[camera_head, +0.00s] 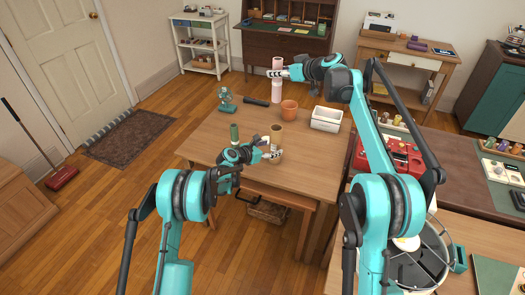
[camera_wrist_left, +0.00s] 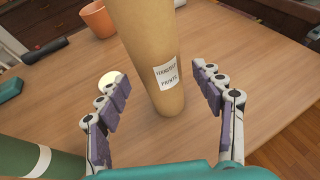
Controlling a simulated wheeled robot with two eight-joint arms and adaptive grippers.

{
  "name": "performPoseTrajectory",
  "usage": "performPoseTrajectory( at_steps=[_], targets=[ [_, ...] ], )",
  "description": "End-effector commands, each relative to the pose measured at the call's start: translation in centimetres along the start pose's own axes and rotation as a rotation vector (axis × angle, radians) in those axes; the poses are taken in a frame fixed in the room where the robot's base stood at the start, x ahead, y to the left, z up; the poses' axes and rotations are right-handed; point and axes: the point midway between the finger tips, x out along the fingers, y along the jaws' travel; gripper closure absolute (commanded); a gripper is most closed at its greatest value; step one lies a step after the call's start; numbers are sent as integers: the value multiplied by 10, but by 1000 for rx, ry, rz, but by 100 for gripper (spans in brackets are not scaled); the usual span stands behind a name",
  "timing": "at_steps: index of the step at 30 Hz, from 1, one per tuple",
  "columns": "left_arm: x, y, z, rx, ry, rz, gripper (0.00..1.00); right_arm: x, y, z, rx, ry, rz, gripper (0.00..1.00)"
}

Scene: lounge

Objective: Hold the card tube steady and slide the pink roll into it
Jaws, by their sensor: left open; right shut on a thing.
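The tan card tube (camera_head: 276,131) stands upright on the wooden table. In the left wrist view the tube (camera_wrist_left: 150,45) shows a white label and stands between the spread fingers of my left gripper (camera_wrist_left: 162,84). Gaps show on both sides, so the fingers do not grip it. In the head view my left gripper (camera_head: 273,153) is low at the tube's near side, hiding its base. My right gripper (camera_head: 287,73) is shut on the upright pink roll (camera_head: 277,91). The roll shows directly above the tube in the picture, with a gap between; its exact height and depth are unclear.
A teal object (camera_head: 226,100) and a dark bar (camera_head: 256,101) lie farther back. The table's front left is clear.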

Motion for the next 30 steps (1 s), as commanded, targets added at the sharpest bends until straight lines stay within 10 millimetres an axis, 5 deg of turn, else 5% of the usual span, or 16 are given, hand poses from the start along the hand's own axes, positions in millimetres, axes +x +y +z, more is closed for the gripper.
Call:
performPoseTrajectory(
  at_steps=[7, 18, 25, 30],
  targets=[
    [31, 0, 0, 1, 1, 0, 33, 0, 0, 0, 0, 0, 0, 100],
    [36, 0, 0, 1, 1, 1, 33, 0, 0, 0, 0, 0, 0, 100],
    [36, 0, 0, 1, 1, 0, 89, 0, 0, 0, 0, 0, 0, 100],
    [36, 0, 0, 1, 1, 0, 89, 2, 0, 4, 2, -1, 5, 100]
  ],
)
